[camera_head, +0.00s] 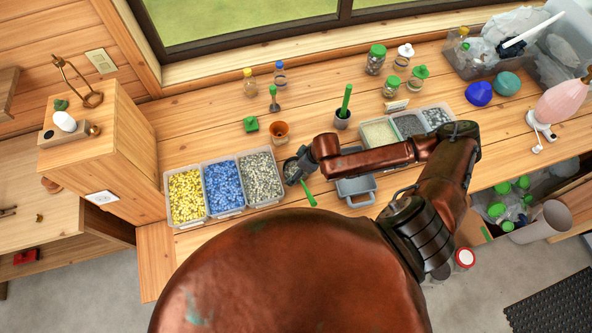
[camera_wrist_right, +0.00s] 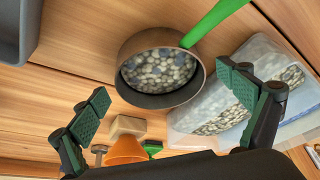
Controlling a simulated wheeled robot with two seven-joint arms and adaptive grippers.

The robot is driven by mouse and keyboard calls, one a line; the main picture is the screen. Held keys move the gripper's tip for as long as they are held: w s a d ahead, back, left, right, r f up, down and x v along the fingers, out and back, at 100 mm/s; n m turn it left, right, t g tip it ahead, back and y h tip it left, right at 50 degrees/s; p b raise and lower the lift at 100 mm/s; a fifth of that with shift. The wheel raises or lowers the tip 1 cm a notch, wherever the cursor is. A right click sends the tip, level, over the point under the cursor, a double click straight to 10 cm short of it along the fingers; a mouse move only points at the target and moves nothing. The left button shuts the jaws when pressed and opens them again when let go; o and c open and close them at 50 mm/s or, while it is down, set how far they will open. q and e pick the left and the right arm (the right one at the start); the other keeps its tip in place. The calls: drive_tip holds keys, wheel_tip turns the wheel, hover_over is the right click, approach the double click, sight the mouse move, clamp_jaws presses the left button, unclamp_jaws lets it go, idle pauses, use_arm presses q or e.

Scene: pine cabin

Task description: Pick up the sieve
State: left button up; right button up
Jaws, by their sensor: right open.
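The sieve is a round dark bowl with a bright green handle; in the head view the sieve (camera_head: 290,171) sits just right of the grey pebble bin, its handle pointing to the lower right. In the right wrist view the sieve (camera_wrist_right: 160,70) shows grey and white pebbles inside its rim, and its handle runs to the upper right. My right gripper (camera_head: 301,163) is over the sieve, partly covering it. In the right wrist view my right gripper (camera_wrist_right: 168,97) is open, its fingers apart on either side below the bowl, with nothing between the pads. My left gripper is not in view.
Clear bins of yellow (camera_head: 186,196), blue (camera_head: 225,187) and grey pebbles (camera_head: 261,176) stand left of the sieve. An orange pot (camera_head: 279,131) is behind it. A grey tray (camera_head: 356,188) lies to the right, under my arm. Bottles and jars stand farther back.

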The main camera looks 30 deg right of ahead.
drive_tip(key=shift+c, duration=0.3)
drive_tip(key=c, duration=1.3)
